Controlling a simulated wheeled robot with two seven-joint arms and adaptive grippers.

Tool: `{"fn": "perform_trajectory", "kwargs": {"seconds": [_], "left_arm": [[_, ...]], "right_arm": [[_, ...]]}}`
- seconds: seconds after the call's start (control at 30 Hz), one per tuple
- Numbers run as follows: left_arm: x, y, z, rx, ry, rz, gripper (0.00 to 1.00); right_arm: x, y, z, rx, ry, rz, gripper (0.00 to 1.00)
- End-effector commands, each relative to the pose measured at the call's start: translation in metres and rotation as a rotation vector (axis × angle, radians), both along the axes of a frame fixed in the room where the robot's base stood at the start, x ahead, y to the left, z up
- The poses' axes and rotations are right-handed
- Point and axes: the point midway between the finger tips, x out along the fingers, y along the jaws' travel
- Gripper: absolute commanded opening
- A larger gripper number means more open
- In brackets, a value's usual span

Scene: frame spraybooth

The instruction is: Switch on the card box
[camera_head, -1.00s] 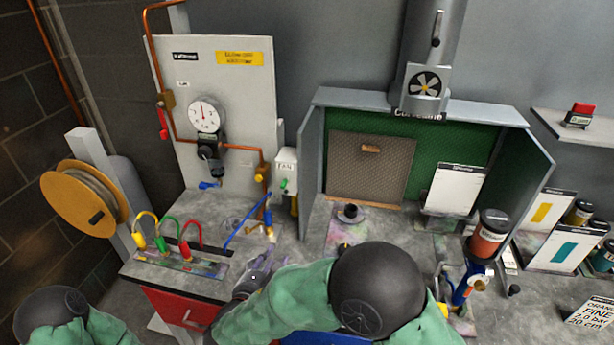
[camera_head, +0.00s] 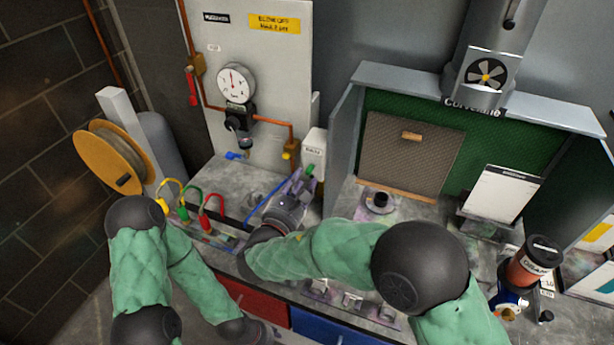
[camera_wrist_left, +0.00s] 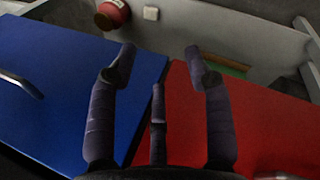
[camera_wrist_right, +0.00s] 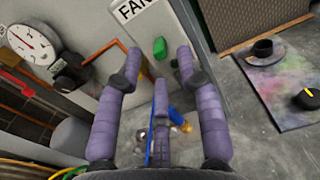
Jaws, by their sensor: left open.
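A pale switch box (camera_head: 314,148) stands at the right edge of the white gauge panel. In the right wrist view this box (camera_wrist_right: 150,22) reads "FAN" and carries a green button (camera_wrist_right: 160,48). The same green button shows in the head view (camera_head: 309,170). My right gripper (camera_wrist_right: 158,64) is open and empty. Its fingertips point at the box, with the green button between them in the picture; I see no clear contact. In the head view this gripper (camera_head: 302,184) is just below the box. My left gripper (camera_wrist_left: 160,58) is open and empty above the blue and red drawer fronts.
A grey booth (camera_head: 345,140) with a green back and a fan duct (camera_head: 485,75) stands to the right. The gauge (camera_head: 236,84) and copper pipes are left of the box. Coloured hoses (camera_head: 190,198) and a blue tube lie near my right forearm. A hose reel (camera_head: 110,158) is far left.

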Motion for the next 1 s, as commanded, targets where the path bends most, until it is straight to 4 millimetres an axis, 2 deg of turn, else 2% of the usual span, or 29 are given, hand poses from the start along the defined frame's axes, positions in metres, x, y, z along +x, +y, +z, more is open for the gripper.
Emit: {"fn": "perform_trajectory", "kwargs": {"seconds": [0.1, 0.23, 0.6, 0.67, 0.73, 0.77, 1.0], "left_arm": [[0.000, 0.000, -0.002, 0.000, 0.000, 0.000, 0.50], [0.000, 0.000, -0.003, 0.000, 0.000, 0.000, 0.50], [0.000, 0.000, -0.003, 0.000, 0.000, 0.000, 0.50], [0.000, 0.000, -0.003, 0.000, 0.000, 0.000, 0.50], [0.000, 0.000, -0.003, 0.000, 0.000, 0.000, 0.50], [0.000, 0.000, -0.003, 0.000, 0.000, 0.000, 0.50], [0.000, 0.000, -0.001, 0.000, 0.000, 0.000, 0.50]], "right_arm": [[0.015, -0.007, -0.001, 0.000, 0.000, -0.003, 0.37], [0.025, -0.011, -0.001, -0.001, 0.001, -0.002, 0.37], [0.029, -0.012, 0.000, -0.001, 0.000, 0.000, 0.37], [0.029, -0.012, 0.000, -0.001, 0.000, 0.000, 0.23], [0.029, -0.012, 0.000, -0.001, 0.000, 0.000, 0.03], [0.029, -0.012, 0.000, -0.001, 0.000, 0.000, 0.00], [0.029, -0.013, 0.001, 0.002, 0.005, -0.001, 0.00]]}}
